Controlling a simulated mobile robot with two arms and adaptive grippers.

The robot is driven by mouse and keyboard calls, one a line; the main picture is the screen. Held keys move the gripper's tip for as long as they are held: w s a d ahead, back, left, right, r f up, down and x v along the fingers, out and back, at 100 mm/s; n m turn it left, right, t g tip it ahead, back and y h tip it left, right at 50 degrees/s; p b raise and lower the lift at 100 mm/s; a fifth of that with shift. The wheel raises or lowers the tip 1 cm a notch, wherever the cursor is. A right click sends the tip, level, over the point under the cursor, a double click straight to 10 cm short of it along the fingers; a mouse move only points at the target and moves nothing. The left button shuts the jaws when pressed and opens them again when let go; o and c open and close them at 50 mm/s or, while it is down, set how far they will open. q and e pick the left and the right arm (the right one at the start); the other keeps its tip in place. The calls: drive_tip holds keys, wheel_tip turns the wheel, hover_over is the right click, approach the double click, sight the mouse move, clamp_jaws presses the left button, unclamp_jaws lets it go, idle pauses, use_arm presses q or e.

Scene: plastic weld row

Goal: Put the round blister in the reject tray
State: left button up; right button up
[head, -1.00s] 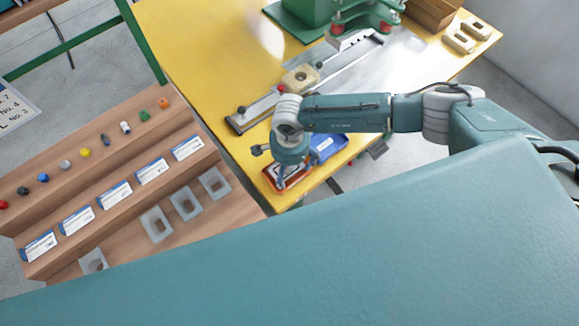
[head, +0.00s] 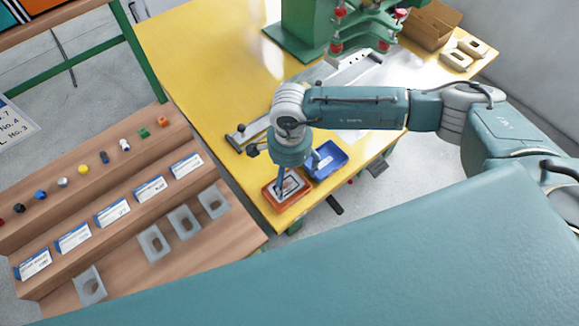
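My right gripper (head: 292,178) points down over the orange-red tray (head: 269,198) at the near edge of the yellow table. Its fingers look apart, but I cannot tell whether they touch anything. A pale piece with a dark outline (head: 291,188) shows inside this tray, partly hidden by the gripper; its shape is unclear. A blue tray (head: 340,158) stands right beside the orange-red one. Several clear blisters with dark openings, such as this one (head: 154,244), stand on the lowest step of the wooden rack. I see no word marking the reject tray. My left gripper is out of view.
The stepped wooden rack (head: 240,232) also carries labelled cards (head: 112,212) and small coloured parts (head: 83,169). A green machine (head: 300,30), a long metal fixture (head: 350,68), a cardboard box (head: 430,22) and beige blocks (head: 456,60) stand farther back. The table's left part is clear.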

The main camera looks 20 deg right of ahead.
wheel_tip(320, 180, up, 5)
drive_tip(key=shift+r+b, duration=0.1)
drive_tip(key=shift+b, duration=0.45)
